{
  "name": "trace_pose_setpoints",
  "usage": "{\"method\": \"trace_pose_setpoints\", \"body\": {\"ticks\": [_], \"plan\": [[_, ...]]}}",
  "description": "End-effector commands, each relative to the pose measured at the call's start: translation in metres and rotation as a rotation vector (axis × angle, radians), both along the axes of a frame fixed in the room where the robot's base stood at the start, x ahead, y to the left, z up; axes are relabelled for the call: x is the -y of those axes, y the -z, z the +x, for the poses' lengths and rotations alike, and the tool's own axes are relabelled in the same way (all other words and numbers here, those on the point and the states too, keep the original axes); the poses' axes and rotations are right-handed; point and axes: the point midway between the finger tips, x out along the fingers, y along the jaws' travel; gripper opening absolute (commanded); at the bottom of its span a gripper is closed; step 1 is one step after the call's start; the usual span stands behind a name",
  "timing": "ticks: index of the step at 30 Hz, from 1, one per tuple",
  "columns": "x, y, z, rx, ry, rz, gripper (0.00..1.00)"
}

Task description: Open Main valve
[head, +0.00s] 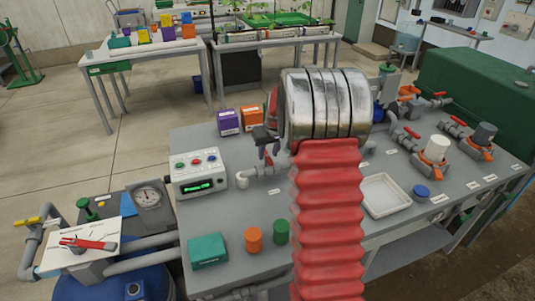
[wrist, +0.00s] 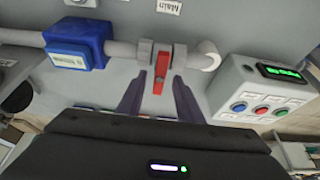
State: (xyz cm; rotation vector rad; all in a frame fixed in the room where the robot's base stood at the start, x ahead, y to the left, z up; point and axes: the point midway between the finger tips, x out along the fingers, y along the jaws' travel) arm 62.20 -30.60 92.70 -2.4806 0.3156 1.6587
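The Main valve has a red lever handle (wrist: 161,68) on a grey pipe, beside the label "Main" (wrist: 169,6) in the wrist view. The lever lies crosswise to the pipe and points toward my gripper (wrist: 158,98). My gripper is open, with one dark finger on each side of the lever's free end and gaps to both. In the head view my gripper (head: 267,148) is partly hidden behind my arm, above the bench pipe (head: 248,177). Most of the valve is hidden there.
The control box (head: 198,174) with coloured buttons stands close to the valve; it also shows in the wrist view (wrist: 262,92). A blue block (wrist: 75,46) sits on the same pipe. Purple (head: 228,122) and orange (head: 253,117) boxes stand behind. A white tray (head: 384,195) lies right.

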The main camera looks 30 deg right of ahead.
Motion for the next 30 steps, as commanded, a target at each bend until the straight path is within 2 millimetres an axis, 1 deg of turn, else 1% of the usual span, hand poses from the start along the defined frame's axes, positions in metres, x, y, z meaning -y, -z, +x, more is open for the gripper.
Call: {"method": "trace_pose_setpoints", "body": {"ticks": [3,12,26,29,30], "plan": [[0.0005,0.0055,0.0022,0.000,0.000,0.000,0.33],[0.0006,0.0062,0.0026,0.001,-0.001,-0.001,0.32],[0.0006,0.0061,0.0024,0.000,-0.001,0.000,0.00],[0.0005,0.0061,0.0025,0.000,-0.001,0.000,0.00],[-0.0049,0.0059,0.0023,0.000,-0.001,0.000,0.00]]}}
